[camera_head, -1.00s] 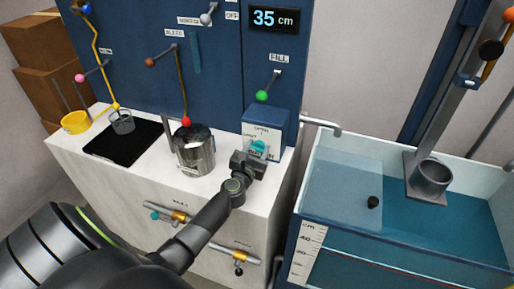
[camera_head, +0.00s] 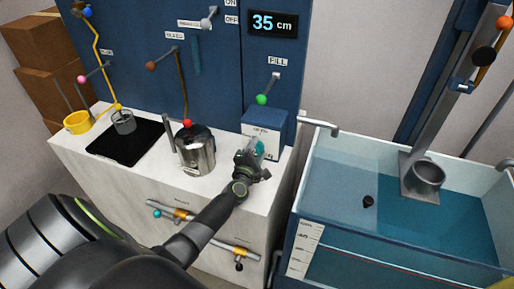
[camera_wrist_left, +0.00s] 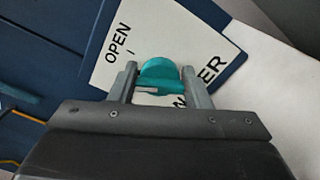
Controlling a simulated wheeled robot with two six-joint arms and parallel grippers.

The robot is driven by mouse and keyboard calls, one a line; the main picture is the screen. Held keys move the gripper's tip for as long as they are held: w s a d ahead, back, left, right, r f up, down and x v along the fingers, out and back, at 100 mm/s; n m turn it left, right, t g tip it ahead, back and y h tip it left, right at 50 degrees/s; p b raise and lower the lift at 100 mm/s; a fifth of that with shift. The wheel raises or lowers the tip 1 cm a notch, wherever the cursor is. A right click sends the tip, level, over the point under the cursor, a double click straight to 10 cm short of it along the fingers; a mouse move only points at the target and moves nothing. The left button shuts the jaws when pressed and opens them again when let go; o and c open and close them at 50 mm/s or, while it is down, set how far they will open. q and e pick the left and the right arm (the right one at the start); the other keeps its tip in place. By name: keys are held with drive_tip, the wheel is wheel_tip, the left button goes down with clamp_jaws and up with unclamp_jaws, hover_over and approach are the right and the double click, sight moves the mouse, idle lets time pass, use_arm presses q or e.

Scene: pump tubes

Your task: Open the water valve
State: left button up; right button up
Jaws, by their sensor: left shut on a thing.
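The water valve is a teal knob (camera_head: 260,147) on the front of a small blue box (camera_head: 265,122) on the counter. The same knob (camera_wrist_left: 160,72) shows in the left wrist view against a white plate (camera_wrist_left: 135,40) with OPEN and part of WATER readable. My left gripper (camera_head: 255,152) is shut on the knob. In the left wrist view its two fingers (camera_wrist_left: 161,88) stand on either side of the knob, and the hand is tilted relative to the lettering. The lower part of the plate is hidden by the gripper. My right gripper is not in view.
A metal pot (camera_head: 194,158) stands close left of the gripper. A lever with a green ball (camera_head: 261,99) is above the box. A spout (camera_head: 320,125) reaches over the glass water tank (camera_head: 455,225) at right. The display (camera_head: 274,23) reads 35 cm.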

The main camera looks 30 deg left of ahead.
sight(257, 152)
use_arm(q)
drive_tip(key=m+p, duration=0.1)
drive_tip(key=m, duration=0.2)
drive_tip(key=shift+f+m, duration=0.1)
drive_tip(key=shift+m, duration=0.9)
drive_tip(key=shift+f+m, duration=0.1)
drive_tip(key=shift+m, duration=0.2)
drive_tip(key=o, duration=1)
drive_tip(key=p+v, duration=0.1)
drive_tip(key=v, duration=0.5)
drive_tip(key=shift+s, duration=0.15)
drive_tip(key=b+v, duration=0.1)
drive_tip(key=v, duration=0.9)
drive_tip(key=shift+s, duration=0.2)
drive_tip(key=shift+s+d, duration=0.15)
drive_tip(key=shift+s, duration=0.25)
